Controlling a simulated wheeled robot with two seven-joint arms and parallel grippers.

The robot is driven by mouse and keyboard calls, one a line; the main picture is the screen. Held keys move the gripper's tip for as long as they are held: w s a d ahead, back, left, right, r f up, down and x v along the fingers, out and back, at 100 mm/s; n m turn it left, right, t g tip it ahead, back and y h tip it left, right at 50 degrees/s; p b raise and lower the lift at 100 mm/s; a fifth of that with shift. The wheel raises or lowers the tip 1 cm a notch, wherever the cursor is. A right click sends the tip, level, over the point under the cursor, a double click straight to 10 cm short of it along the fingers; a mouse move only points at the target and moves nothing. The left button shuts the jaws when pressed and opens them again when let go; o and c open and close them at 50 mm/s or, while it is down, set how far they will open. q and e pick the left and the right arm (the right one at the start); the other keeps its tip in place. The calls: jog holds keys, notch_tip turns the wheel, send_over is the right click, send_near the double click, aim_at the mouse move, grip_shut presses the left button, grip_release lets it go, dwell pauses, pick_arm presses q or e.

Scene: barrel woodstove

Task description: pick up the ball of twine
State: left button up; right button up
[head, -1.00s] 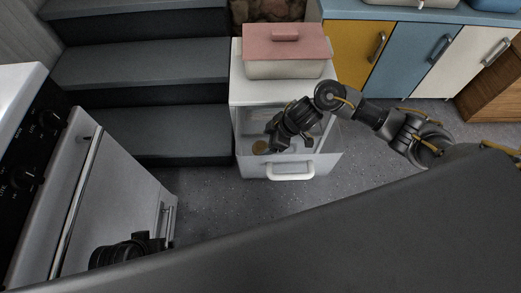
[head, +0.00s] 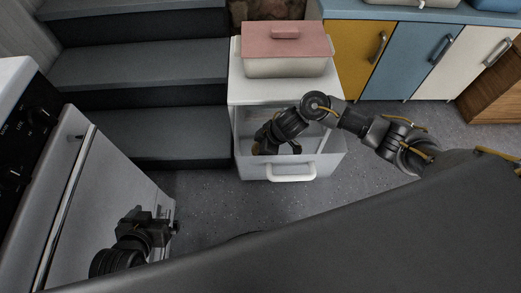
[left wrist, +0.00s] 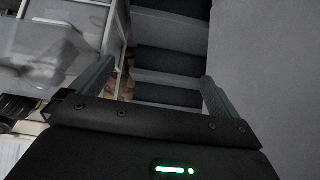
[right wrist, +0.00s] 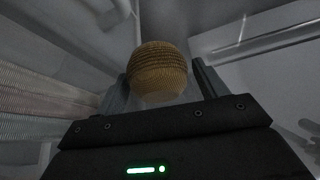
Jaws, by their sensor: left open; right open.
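The ball of twine (right wrist: 158,70) is tan and ribbed, and shows in the right wrist view between the two fingers of my right gripper (right wrist: 163,85). That gripper is open, with the ball at its fingertips; I cannot tell whether a finger touches it. In the head view my right gripper (head: 262,148) reaches down into the open drawer (head: 325,163) and hides most or all of the ball. My left gripper (head: 172,228) is open and empty, low beside the stove front; its fingers also show in the left wrist view (left wrist: 158,88).
The white drawer unit (head: 262,92) carries a pink-lidded box (head: 285,55). Dark steps (head: 140,120) stand to its left and the white stove (head: 100,205) at far left. Coloured cupboards (head: 400,60) line the back right. The drawer walls closely surround my right gripper.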

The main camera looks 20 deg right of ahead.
jog(key=shift+c, duration=0.4)
jog(key=c, duration=1)
jog(key=shift+r, duration=0.1)
pick_arm(q)
jog(key=s+a+f+n+g+y+p, duration=0.1)
jog(key=s+a+f+g+y+p, duration=0.15)
jog(key=s+a+f+g, duration=0.3)
pick_arm(e)
notch_tip(320, 180, up, 6)
jog(key=shift+r+p, duration=0.2)
jog(key=shift+p, duration=0.2)
pick_arm(q)
notch_tip(320, 180, down, 10)
jog(key=s+p, duration=0.1)
jog(key=p, duration=0.3)
jog(key=shift+d+g+p, duration=0.35)
jog(key=shift+d, duration=0.1)
pick_arm(e)
notch_tip(320, 180, up, 11)
jog(key=shift+r, duration=0.2)
pick_arm(q)
jog(key=shift+f+h, duration=0.1)
jog(key=shift+h, duration=0.15)
